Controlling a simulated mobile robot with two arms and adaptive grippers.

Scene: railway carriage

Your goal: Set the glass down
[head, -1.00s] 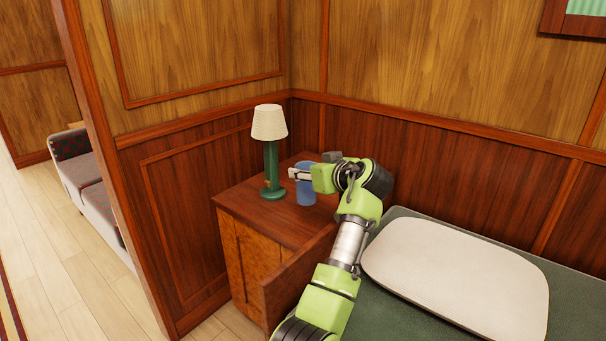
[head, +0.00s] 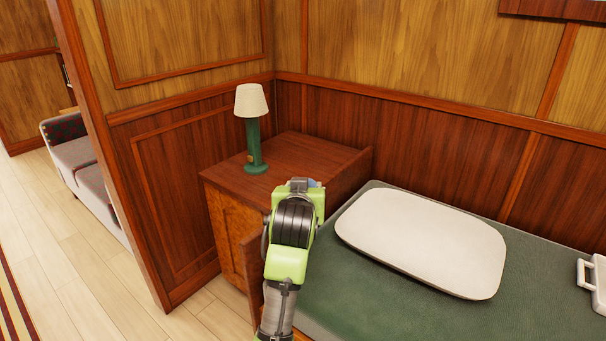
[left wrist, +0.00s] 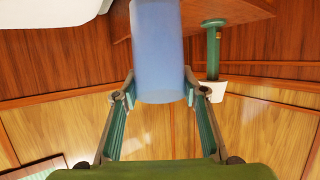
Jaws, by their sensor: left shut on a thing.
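The blue glass (left wrist: 158,50) is between the two fingers of my left gripper (left wrist: 160,88) in the left wrist view, which shows the room upside down. The fingers are shut on its sides. The gripper is in front of the wooden cabinet's (head: 300,150) right part, close to the bed. I cannot tell the gap between glass and cabinet. My right gripper is not in view.
A green lamp with a cream shade (head: 252,112) stands on the cabinet's left side. The cabinet top beside it is clear. A white pillow (head: 420,245) lies on the green bed (head: 350,300). A white handled object (head: 594,272) is at the right edge.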

